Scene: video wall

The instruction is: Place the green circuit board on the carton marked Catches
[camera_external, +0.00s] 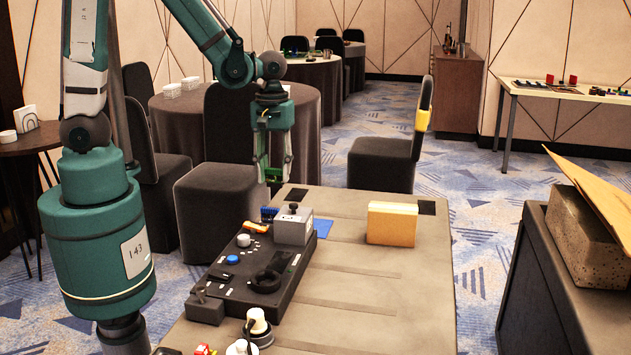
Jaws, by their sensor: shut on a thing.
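My gripper (276,178) hangs fingers-down above the far left edge of the grey table. It is shut on a small green piece that looks like the green circuit board (271,173); only a sliver of it shows between the fingertips. A yellow and tan box-like block (392,224) stands on the table to the right of my gripper, clear of it. No lettering on it can be read, so I cannot tell whether it is the carton marked Catches.
A black control panel (262,275) with knobs lies on the grey table (350,290). A grey box (293,226), a blue item (268,214) and a blue flat piece (322,228) are near my gripper. The table's middle and right are mostly clear.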

